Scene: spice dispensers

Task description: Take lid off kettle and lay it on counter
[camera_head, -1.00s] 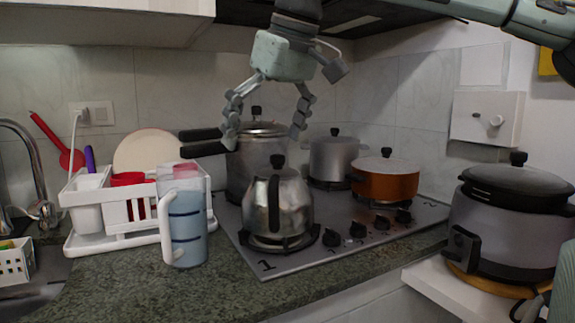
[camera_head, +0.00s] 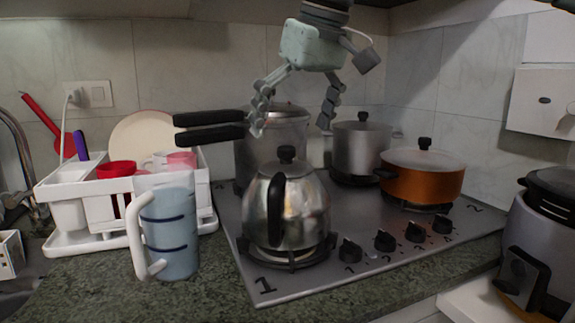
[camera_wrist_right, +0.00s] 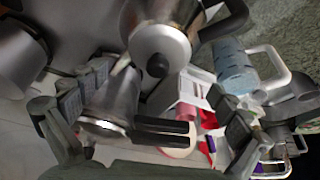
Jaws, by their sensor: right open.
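The silver kettle (camera_head: 287,212) stands on the front left burner of the stove, with its lid (camera_head: 288,166) and black knob on top. In the right wrist view the round lid (camera_wrist_right: 160,45) and its knob (camera_wrist_right: 157,66) show from above. My right gripper (camera_head: 291,127) is open and empty, its fingers pointing down, above the kettle in the picture and apart from the knob. The right wrist view shows its open fingers (camera_wrist_right: 167,80) at both sides. The granite counter (camera_head: 110,290) runs in front and to the left. My left gripper is not in view.
A tall pot (camera_head: 270,145) with long black handles stands behind the kettle. A grey pot (camera_head: 360,148) and an orange pot (camera_head: 422,183) stand to the right. A blue-striped jug (camera_head: 172,235) and white dish rack (camera_head: 75,208) stand left. The front counter strip is clear.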

